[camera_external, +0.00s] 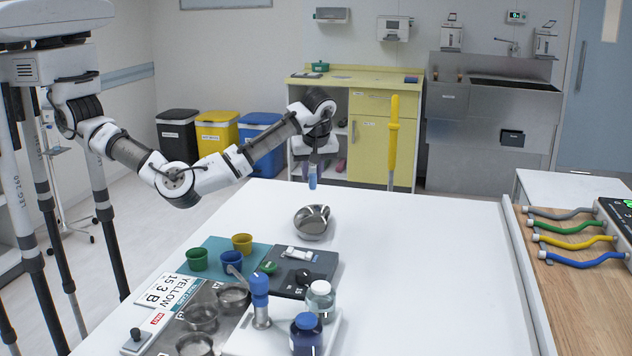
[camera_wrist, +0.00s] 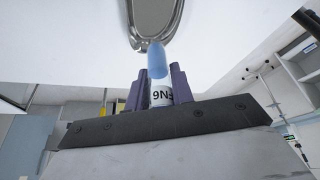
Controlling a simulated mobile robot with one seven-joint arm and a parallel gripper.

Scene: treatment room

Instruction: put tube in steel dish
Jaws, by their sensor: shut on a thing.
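A tube (camera_external: 312,178) with a blue end hangs roughly upright from my gripper (camera_external: 313,160) above the white table. In the wrist view the tube (camera_wrist: 157,60) has a blue end and a white label, and the two dark fingers of my gripper (camera_wrist: 160,88) are shut on it. The steel dish (camera_external: 311,221) is a shiny oval dish on the table, below the tube and apart from it. In the wrist view the dish (camera_wrist: 152,22) shows at the top, just beyond the blue end, and its upper part is cut off.
Green (camera_external: 197,259), yellow (camera_external: 242,243) and blue (camera_external: 230,262) cups stand on a teal mat in front left of the dish. A dark scale (camera_external: 318,263), jars and a tray of round bowls stand nearer the camera. The table right of the dish is clear.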

